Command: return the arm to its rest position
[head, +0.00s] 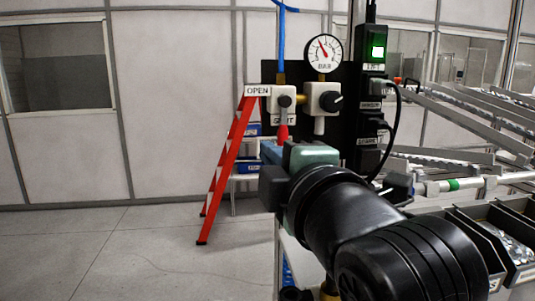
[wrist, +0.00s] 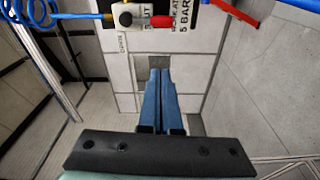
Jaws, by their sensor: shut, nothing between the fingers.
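My gripper (wrist: 160,74) shows in the wrist view with its two blue fingers together and nothing between them. In the head view my black arm reaches up from the lower right, and my gripper (head: 271,152) is partly hidden behind its own wrist. It is just below the valve's red handle (head: 283,132) in that picture.
A pressure gauge (head: 324,53) and a regulator (head: 322,98) are on the black panel. A switch box (head: 374,53) with a green light is to the right. A red ladder (head: 225,165) stands behind. Metal rails and parts bins (head: 513,250) are at right. The left floor is clear.

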